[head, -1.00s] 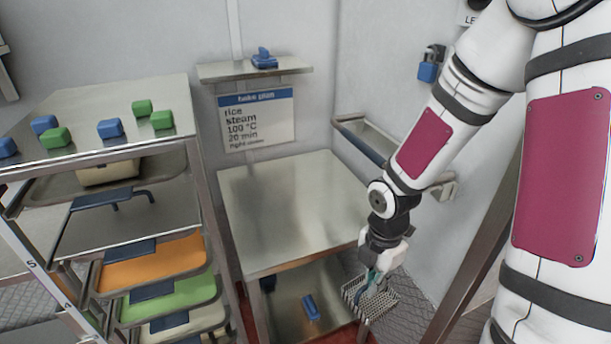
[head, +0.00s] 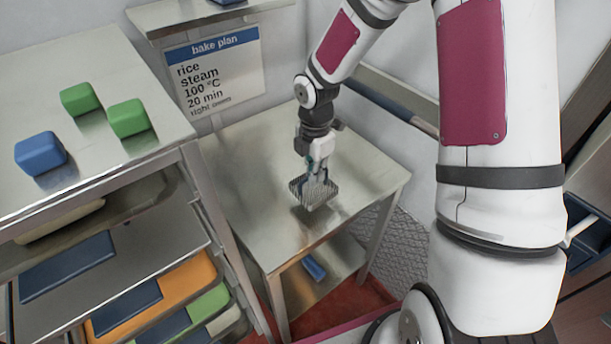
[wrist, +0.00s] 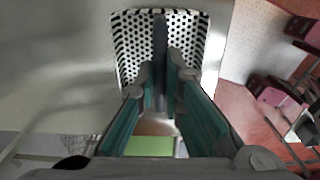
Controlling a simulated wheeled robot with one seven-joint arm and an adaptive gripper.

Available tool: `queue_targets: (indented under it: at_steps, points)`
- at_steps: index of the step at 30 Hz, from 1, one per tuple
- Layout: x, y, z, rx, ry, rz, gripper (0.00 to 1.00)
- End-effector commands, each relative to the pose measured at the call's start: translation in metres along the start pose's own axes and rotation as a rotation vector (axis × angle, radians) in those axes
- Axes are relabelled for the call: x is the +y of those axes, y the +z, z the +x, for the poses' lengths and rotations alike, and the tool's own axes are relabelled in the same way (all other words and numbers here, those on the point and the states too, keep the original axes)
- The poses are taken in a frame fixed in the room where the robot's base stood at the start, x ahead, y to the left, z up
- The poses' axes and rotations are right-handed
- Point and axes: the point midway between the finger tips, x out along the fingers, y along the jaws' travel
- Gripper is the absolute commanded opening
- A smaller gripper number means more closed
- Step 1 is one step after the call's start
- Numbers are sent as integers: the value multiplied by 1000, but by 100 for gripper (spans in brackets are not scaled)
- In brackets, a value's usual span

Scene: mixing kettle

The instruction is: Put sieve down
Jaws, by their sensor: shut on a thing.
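The sieve (head: 313,192) is a small perforated metal basket. My gripper (head: 318,168) is shut on it and holds it over the steel table (head: 250,165). In the head view I cannot tell whether the sieve touches the tabletop or hangs just above it. In the wrist view, the sieve (wrist: 128,45) lies beyond the teal fingers of my gripper (wrist: 160,95), which close on a dark upright handle (wrist: 159,50).
A tray rack (head: 130,130) with blue and green blocks on top stands at the left. A blue block (head: 313,268) lies on the table's lower shelf. A wall shelf (head: 200,15) and bake plan sign (head: 215,75) are behind. The tabletop around the sieve is clear.

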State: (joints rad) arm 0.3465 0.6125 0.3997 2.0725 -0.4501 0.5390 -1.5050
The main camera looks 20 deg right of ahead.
Motion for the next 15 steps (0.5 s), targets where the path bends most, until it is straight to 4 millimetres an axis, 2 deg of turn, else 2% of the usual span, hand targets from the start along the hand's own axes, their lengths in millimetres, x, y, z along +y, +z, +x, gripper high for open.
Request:
queue_targets:
  at_steps: [2, 9, 15]
  points:
    - [11, -2, 1, 0, 0, -1, 0]
    - [29, -4, 4, 0, -1, -2, 0]
    - [26, -4, 32, 1, -3, -2, 0]
